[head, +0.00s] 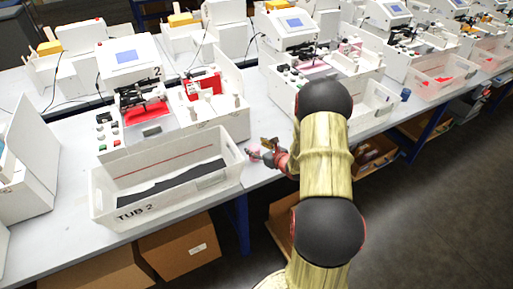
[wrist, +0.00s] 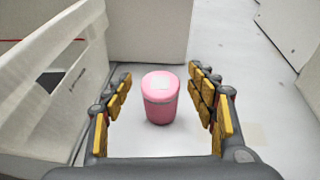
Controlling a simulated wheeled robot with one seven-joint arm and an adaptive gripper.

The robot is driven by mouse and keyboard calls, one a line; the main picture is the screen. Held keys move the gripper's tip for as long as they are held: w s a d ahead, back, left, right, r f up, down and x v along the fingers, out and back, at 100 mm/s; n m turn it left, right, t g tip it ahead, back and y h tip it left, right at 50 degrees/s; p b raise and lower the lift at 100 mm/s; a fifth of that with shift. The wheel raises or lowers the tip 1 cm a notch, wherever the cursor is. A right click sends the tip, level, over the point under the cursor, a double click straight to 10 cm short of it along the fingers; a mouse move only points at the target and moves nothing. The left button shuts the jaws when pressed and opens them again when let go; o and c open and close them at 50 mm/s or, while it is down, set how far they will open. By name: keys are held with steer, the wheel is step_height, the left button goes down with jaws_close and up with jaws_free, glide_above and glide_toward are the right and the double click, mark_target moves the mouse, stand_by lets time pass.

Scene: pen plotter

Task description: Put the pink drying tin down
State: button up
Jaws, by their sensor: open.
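The pink drying tin (wrist: 160,98) stands upright on the table between my spread fingers in the wrist view. My gripper (wrist: 163,100) is open, with a gap between the tin and the finger pads on both sides. In the head view my gripper (head: 262,150) is low over the table, just right of TUB 2. A bit of the pink tin (head: 254,149) shows by the fingers there; the rest is hidden.
The white tub marked TUB 2 (head: 118,216) stands close to the left of my gripper, its wall (wrist: 62,75) near the left finger. A white plotter unit (wrist: 150,30) stands behind the tin. Bare table (wrist: 262,75) lies to the right.

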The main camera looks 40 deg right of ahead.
steer(key=p+v, duration=0.2)
steer(key=v, duration=0.9)
steer(key=shift+s, duration=0.4)
